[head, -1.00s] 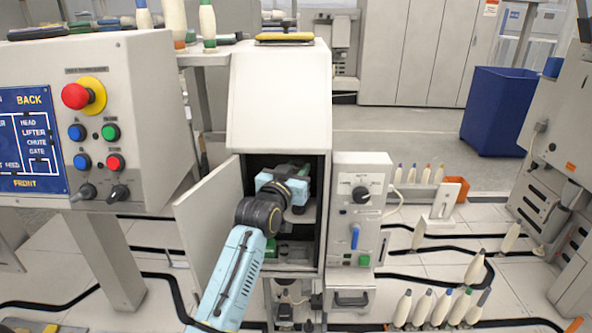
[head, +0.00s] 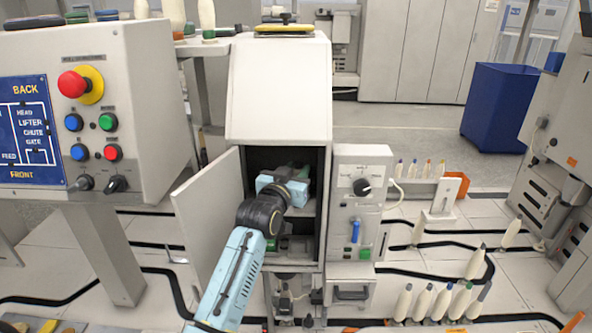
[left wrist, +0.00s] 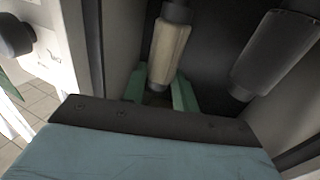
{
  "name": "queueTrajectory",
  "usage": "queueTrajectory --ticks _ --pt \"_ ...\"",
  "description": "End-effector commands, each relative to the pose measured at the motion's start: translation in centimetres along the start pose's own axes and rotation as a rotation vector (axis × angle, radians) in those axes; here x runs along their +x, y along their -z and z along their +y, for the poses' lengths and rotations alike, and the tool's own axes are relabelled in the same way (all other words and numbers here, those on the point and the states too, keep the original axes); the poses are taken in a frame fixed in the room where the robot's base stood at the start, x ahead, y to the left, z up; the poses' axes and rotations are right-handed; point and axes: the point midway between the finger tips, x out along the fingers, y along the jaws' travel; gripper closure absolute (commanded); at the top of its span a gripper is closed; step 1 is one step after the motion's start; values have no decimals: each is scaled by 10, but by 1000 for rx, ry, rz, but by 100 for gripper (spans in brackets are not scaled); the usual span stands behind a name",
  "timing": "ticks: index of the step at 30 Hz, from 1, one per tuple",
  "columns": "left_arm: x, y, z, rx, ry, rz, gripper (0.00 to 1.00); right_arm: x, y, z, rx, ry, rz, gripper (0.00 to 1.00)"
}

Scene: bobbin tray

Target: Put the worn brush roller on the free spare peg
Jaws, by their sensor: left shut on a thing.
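My left gripper (head: 294,170) reaches into the open, dark cabinet (head: 278,95) in the head view. In the left wrist view its green fingers (left wrist: 160,92) are shut on a pale beige roller (left wrist: 171,48) with grey ends. A second, dark grey roller (left wrist: 275,52) is to the right of the held one, apart from it. I cannot tell from its surface whether the held roller is worn. The head view hides the rollers inside the cabinet, and no spare peg can be made out clearly. My right gripper is not in view.
The cabinet door (head: 208,212) stands open at the left of my arm. A control box (head: 360,200) with a knob and blue lever adjoins the cabinet's right side. A button panel (head: 98,115) is at the left. Several pale bobbins (head: 441,302) stand at lower right.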

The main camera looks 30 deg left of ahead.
Motion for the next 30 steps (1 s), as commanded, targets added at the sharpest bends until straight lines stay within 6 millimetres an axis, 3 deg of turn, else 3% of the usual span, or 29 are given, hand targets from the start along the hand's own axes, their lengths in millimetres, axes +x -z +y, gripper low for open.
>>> queueTrajectory --ticks 30 --pt "0 -29 0 0 0 1 94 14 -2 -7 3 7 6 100"
